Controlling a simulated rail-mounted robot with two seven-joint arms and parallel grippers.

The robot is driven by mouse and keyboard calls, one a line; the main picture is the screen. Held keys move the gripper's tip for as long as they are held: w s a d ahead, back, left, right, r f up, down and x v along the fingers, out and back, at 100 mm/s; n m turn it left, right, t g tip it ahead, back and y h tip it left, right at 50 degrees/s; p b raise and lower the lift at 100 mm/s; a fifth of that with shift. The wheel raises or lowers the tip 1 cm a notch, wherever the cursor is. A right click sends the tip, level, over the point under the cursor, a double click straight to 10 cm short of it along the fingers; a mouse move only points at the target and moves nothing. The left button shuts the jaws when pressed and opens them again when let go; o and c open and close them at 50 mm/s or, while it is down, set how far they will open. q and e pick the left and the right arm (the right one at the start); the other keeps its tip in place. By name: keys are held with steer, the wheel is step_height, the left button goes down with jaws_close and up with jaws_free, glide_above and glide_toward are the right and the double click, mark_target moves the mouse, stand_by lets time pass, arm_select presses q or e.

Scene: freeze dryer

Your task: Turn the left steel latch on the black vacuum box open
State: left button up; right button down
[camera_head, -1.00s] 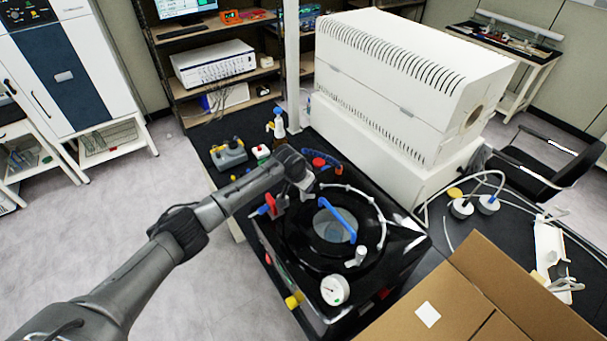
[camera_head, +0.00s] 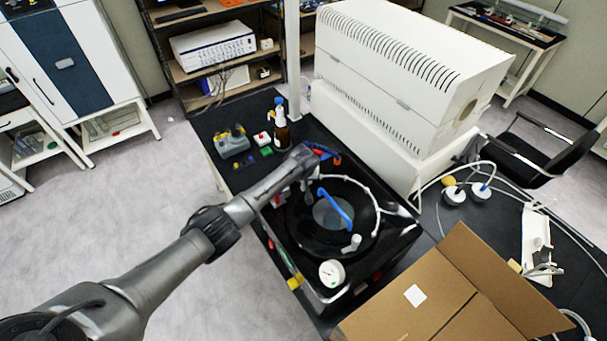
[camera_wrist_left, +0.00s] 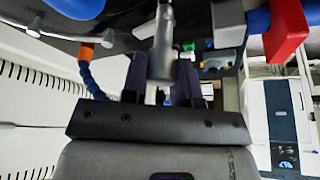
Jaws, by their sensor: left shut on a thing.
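The black vacuum box (camera_head: 398,238) stands on the bench with its round lid and blue handle (camera_head: 334,205) on top. A steel latch (camera_wrist_left: 163,45) shows in the left wrist view as an upright metal bar between my two dark fingers. My left gripper (camera_wrist_left: 160,85) is shut on this latch. In the head view my left gripper (camera_head: 312,172) is at the far left rim of the lid, and my arm partly hides the latch there. A second steel latch (camera_head: 352,243) sits at the near right rim. My right gripper is not in view.
A white pressure gauge (camera_head: 331,273) sits on the box's near corner. A red valve part (camera_wrist_left: 287,30) is close to my left gripper. A brown bottle (camera_head: 282,130) stands behind my wrist.

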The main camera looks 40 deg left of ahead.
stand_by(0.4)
arm_select(q)
steer(key=o, duration=0.9)
steer(key=shift+s+d+r, duration=0.15)
steer(key=shift+r, duration=0.35)
steer(key=shift+b+v, duration=0.6)
steer(key=shift+v, duration=5.75)
